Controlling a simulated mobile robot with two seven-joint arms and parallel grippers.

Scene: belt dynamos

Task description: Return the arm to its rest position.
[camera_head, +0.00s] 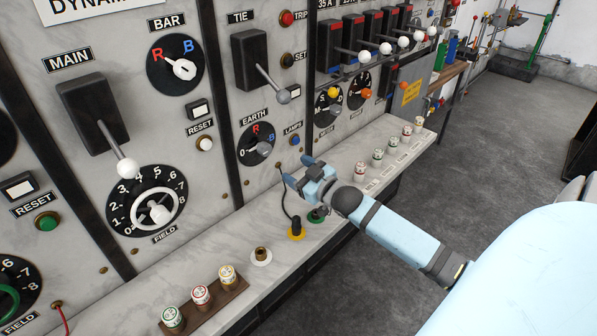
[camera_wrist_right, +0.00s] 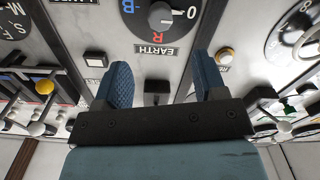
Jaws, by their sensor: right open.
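My right gripper (camera_head: 296,170) is open and empty, in front of the marble panel, below and to the right of the EARTH knob (camera_head: 263,149). In the right wrist view the two blue fingers of the gripper (camera_wrist_right: 162,72) stand apart with nothing between them. The EARTH knob also shows in the wrist view (camera_wrist_right: 161,16), upside down and beyond the fingertips. My right arm (camera_head: 402,236) reaches in from the lower right above the ledge. My left gripper is not in view.
The MAIN lever (camera_head: 95,115) and TIE lever (camera_head: 263,65) stick out from the panel. Grey floor (camera_head: 490,130) to the right is clear.

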